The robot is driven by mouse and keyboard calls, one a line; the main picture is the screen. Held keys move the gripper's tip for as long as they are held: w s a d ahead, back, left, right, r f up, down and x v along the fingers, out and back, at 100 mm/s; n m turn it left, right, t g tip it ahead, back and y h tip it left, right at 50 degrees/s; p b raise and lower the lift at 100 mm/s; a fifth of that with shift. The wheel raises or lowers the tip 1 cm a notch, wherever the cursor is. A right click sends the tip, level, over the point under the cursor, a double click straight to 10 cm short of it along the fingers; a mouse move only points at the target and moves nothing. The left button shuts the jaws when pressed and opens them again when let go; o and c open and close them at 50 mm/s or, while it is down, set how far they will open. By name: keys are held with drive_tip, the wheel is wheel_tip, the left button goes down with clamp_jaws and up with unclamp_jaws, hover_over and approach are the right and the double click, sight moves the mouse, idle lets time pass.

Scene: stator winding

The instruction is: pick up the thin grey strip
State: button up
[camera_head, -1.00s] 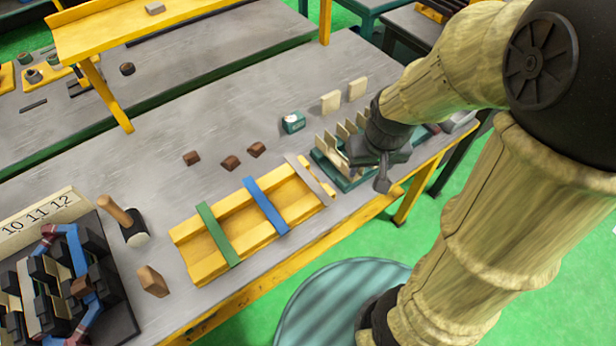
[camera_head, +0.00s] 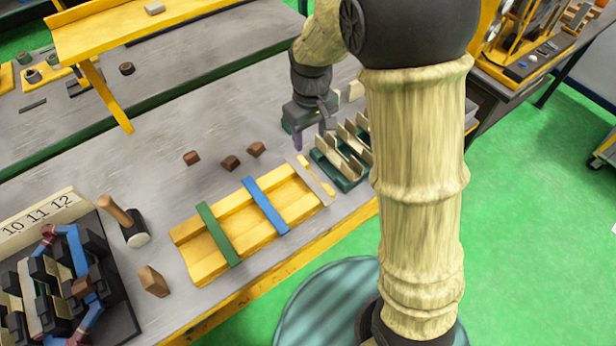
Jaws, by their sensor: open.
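The thin grey strip (camera_head: 313,182) lies across the right end of a yellow trough-like tray (camera_head: 184,236). A blue strip (camera_head: 266,206) and a green strip (camera_head: 218,235) lie across the same tray, to its left. My gripper (camera_head: 311,136) is open, with its fingers pointing down, behind the grey strip in the picture and apart from it. It is left of the dark green slotted rack (camera_head: 341,178). I see nothing between the fingers, though the view of them is small.
Several brown blocks (camera_head: 231,163) lie behind the tray. A mallet (camera_head: 124,220) and a brown block (camera_head: 152,281) are to its left, near the black stator fixture (camera_head: 118,302). The rack holds upright pale plates. The grey tabletop between is clear.

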drive_tip(key=p, duration=0.1)
hover_over(311, 181)
drive_tip(key=f, duration=1.1)
drive_tip(key=shift+w, duration=0.2)
drive_tip(key=shift+f, duration=0.1)
drive_tip(key=f, duration=0.1)
drive_tip(key=f+p, duration=0.1)
drive_tip(key=f, duration=0.1)
drive_tip(key=f+p, duration=0.1)
drive_tip(key=f, duration=0.1)
drive_tip(key=shift+s+a, duration=0.1)
drive_tip(key=shift+s, duration=0.25)
drive_tip(key=shift+w, duration=0.1)
clamp_jaws()
drive_tip(key=shift+r, duration=0.1)
